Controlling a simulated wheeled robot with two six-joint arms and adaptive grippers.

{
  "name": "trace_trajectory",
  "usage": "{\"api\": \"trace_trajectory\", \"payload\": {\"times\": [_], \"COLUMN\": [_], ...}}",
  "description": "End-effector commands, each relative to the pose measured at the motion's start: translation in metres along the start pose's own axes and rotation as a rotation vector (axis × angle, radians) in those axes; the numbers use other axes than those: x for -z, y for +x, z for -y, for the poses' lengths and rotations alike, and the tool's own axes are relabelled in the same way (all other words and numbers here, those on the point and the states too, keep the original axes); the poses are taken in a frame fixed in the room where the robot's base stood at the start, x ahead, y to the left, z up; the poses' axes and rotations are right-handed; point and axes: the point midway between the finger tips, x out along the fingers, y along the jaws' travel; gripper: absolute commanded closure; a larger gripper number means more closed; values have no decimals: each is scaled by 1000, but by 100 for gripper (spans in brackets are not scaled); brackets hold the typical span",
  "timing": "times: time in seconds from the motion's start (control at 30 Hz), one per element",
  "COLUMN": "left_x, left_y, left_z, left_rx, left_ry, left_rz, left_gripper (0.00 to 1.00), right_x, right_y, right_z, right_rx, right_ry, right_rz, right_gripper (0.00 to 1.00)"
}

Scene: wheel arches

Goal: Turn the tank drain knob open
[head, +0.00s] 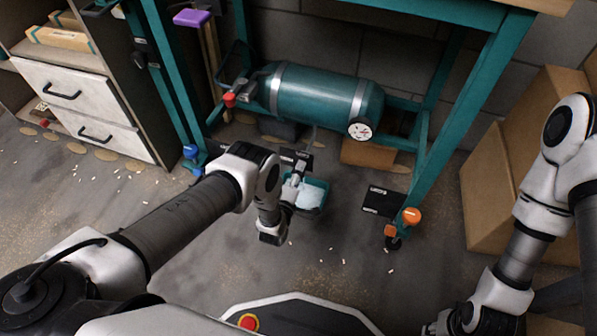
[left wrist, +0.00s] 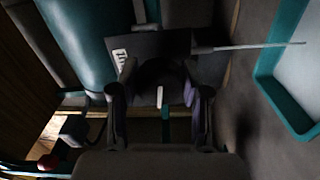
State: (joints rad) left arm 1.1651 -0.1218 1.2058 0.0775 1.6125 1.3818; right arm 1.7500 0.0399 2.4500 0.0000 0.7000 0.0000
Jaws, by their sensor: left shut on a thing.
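The teal tank (head: 315,97) lies on the lower frame of the bench. In the left wrist view, the drain knob (left wrist: 160,84) is dark with a white mark and sits in front of a black labelled plate (left wrist: 150,44). My left gripper (left wrist: 160,98) has one finger on each side of the knob and is shut on it. In the head view the left gripper (head: 298,168) is below the tank, and its own wrist and fingers hide the knob. My right gripper (head: 440,324) is at the bottom edge, only partly in view, and its jaws cannot be made out.
A teal tray (head: 322,184) with a pale inside stands on the floor beside the left gripper. A thin metal tube (left wrist: 250,46) reaches toward it. The bench leg (head: 436,150) with an orange knob (head: 411,215) stands to the right. Cardboard boxes (head: 500,185) stand farther right.

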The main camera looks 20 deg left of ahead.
Motion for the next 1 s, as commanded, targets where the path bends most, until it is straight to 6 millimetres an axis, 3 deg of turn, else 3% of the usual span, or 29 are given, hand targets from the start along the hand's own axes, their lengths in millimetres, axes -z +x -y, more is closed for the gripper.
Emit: {"api": "trace_trajectory", "payload": {"times": [0.27, 0.3, 0.37, 0.77, 1.0], "left_x": [1, 1, 1, 0, 0], "left_y": [1, 1, 1, -8, -62], "left_z": [0, 0, 0, 1, 2], "left_rx": [-1, -1, -1, 3, 7], "left_ry": [1, 1, 1, 1, 1], "left_rz": [-2, -2, -2, 0, 1], "left_gripper": [88, 46, 28, 28, 28], "right_x": [0, 0, 0, 0, 0], "right_y": [0, 0, 0, 0, 0], "right_z": [0, 0, 0, 0, 0], "right_rx": [0, 0, 0, 0, 0], "right_ry": [0, 0, 0, 0, 0], "right_rz": [0, 0, 0, 0, 0], "right_gripper": [65, 65, 65, 65, 65]}}
